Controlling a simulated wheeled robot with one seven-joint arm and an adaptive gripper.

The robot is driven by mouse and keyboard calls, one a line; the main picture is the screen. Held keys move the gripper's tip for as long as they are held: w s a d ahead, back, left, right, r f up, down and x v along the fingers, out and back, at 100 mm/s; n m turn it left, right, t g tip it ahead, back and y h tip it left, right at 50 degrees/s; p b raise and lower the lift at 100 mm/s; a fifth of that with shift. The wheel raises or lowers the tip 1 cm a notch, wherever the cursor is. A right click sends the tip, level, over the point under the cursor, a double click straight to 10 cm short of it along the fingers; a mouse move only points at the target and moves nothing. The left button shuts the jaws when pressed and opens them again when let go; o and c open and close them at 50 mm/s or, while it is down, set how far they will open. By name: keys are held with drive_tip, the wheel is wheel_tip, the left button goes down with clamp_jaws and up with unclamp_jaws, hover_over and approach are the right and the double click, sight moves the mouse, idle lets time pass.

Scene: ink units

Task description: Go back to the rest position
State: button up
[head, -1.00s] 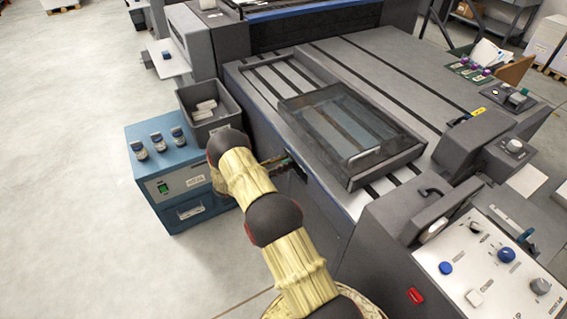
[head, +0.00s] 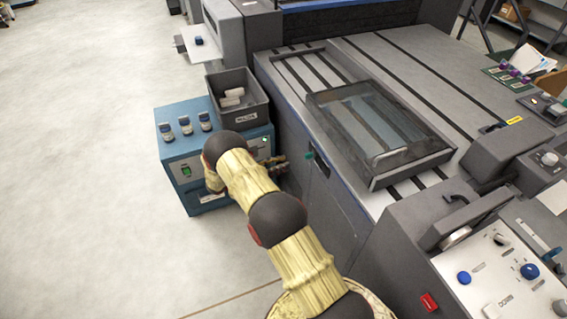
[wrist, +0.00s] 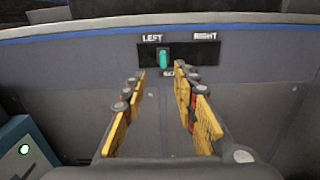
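My gripper (wrist: 160,72) is open in the wrist view, its two yellow-padded fingers apart with nothing between them. It points at the machine's side. The lever is apart from the fingers. In the head view the lever (head: 310,155) shows on the machine's side, to the right of my gripper (head: 278,162), which is partly hidden by my arm.
The grey machine (head: 345,205) with a framed glass tray (head: 380,174) fills the right. Open floor lies left.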

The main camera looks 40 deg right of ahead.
idle(0.4)
drive_tip(key=s+a+f+m+g+y, duration=0.1)
drive_tip(key=s+a+f+m+y, duration=0.15)
drive_tip(key=s+f, duration=0.3)
drive_tip(key=s+a+r+m+g+y, duration=0.1)
drive_tip(key=s+a+m+g+y, duration=0.1)
drive_tip(key=s+a+m+y, duration=0.25)
drive_tip(key=s+a+r+m+t+y, duration=0.3)
drive_tip(key=s+a+r+y, duration=0.15)
drive_tip(key=a+r, duration=0.6)
drive_tip(key=s+a+r+m+t+y, duration=0.35)
drive_tip(key=s+a+r, duration=0.35)
drive_tip(key=r, duration=0.7)
drive_tip(key=s+a+r+t+y, duration=0.1)
drive_tip(key=s+a+r+t, duration=0.2)
drive_tip(key=r, duration=0.5)
drive_tip(key=s+a+r+m+t+y+p, duration=0.1)
drive_tip(key=s+a+r+t, duration=0.3)
drive_tip(key=r, duration=0.5)
drive_tip(key=shift+s+a+r, duration=0.2)
drive_tip(key=shift+s+a, duration=0.05)
drive_tip(key=shift+s, duration=0.2)
